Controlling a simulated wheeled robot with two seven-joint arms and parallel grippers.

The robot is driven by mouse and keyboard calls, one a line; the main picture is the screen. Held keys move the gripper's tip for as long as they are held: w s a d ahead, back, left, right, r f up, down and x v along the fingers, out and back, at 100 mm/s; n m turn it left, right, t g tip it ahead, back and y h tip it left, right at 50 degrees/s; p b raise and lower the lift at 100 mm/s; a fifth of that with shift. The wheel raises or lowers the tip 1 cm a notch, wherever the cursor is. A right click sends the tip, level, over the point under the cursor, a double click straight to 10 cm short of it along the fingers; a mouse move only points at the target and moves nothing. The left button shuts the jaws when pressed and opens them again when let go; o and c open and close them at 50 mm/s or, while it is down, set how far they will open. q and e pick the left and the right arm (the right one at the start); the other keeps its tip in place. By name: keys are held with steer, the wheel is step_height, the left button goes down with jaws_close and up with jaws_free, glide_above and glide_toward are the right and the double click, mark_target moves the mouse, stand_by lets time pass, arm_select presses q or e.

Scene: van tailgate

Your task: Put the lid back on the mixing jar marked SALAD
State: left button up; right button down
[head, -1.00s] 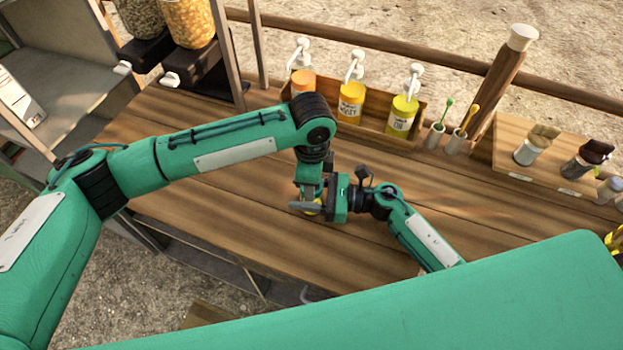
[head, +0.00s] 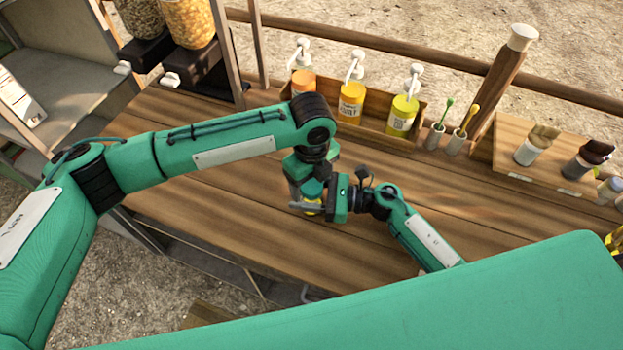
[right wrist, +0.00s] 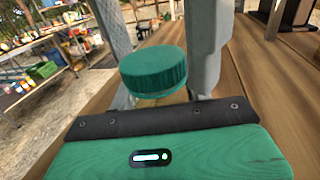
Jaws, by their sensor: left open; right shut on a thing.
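A ribbed green lid (right wrist: 153,70) sits on top of a clear jar (right wrist: 158,98) in the right wrist view. It looks level on the jar's neck; how tightly it sits I cannot tell. My right gripper (right wrist: 160,88) is shut on the jar, with a grey finger on either side. In the head view the jar shows only as a small yellow patch (head: 312,208), mostly hidden by the grippers, and no SALAD marking is readable. My left gripper (head: 300,182) is open just above the jar in the head view, its fingertips partly hidden.
A wooden rack with several pump bottles (head: 351,100) stands at the back of the wooden counter (head: 230,225). Two small cups (head: 455,140) with a green and a yellow utensil are beside it. The counter's middle is mostly clear.

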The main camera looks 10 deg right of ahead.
arm_select(q)
steer(key=shift+r, duration=0.15)
step_height(320, 180, up, 12)
stand_by(0.3)
arm_select(e)
steer(key=c, duration=0.6)
jaws_free()
arm_select(q)
steer(key=shift+f, duration=0.2)
